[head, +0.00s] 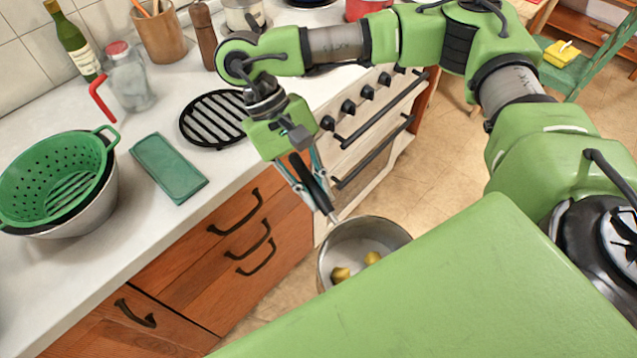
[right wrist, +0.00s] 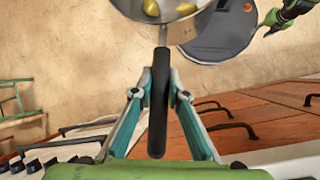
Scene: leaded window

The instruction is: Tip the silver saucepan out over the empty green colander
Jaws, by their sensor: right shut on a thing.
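The silver saucepan (head: 334,238) hangs in front of the drawers, off the counter, with a few yellow pieces (head: 372,258) inside. My right gripper (head: 326,203) is shut on its black handle; the handle runs between the fingers in the right wrist view (right wrist: 158,105). The pan looks roughly upright, and my green body hides its lower part in the head view. The green colander (head: 38,172) sits in a grey metal bowl (head: 98,208) on the counter at left, with no food in it. My left gripper (right wrist: 272,22) seems to show small at the wrist view's top right; its fingers are unclear.
The stove front (head: 372,125) and drawer handles stick out beside the pan.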

